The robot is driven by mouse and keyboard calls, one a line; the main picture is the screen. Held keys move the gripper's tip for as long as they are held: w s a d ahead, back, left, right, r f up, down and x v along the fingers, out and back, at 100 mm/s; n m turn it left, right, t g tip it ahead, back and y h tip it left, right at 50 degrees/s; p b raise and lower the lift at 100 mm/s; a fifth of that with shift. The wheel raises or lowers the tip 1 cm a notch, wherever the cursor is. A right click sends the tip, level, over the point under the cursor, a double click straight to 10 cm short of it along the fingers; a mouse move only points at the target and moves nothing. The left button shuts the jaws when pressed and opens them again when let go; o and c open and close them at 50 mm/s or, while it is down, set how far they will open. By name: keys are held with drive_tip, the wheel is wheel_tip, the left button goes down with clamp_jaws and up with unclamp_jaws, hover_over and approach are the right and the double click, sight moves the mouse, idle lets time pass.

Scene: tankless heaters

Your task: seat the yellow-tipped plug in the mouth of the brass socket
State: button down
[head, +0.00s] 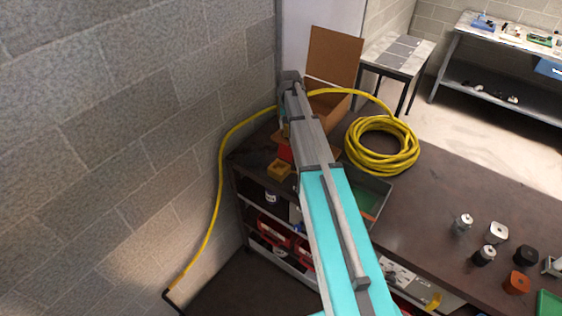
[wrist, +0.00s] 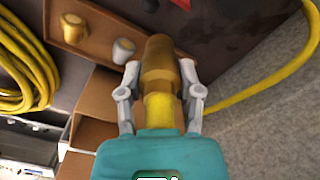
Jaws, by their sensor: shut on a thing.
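In the wrist view my gripper (wrist: 160,68) is shut, its two grey fingers on either side of a cylindrical piece. I take this piece to be the yellow-tipped plug (wrist: 160,112); its yellow part lies toward my palm. A brass-brown section (wrist: 159,52) continues from it beyond the fingertips. I cannot tell whether that section is all plug or partly a socket in line with it. A gold-brass fitting (wrist: 73,28) and a pale grey fitting (wrist: 123,50) stand on a brown board (wrist: 95,22) at upper left. In the head view my arm hides the plug and fittings.
A coiled yellow hose (head: 382,147) lies on the dark bench (head: 440,200); one length runs along the block wall (head: 120,150). An open cardboard box (head: 333,58) stands behind my gripper. Several small cylinders (head: 484,255) stand at right. Mid-bench is clear.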

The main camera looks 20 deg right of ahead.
drive_tip(key=shift+f+b, duration=0.5)
drive_tip(key=shift+f, duration=0.35)
drive_tip(key=shift+r, duration=0.1)
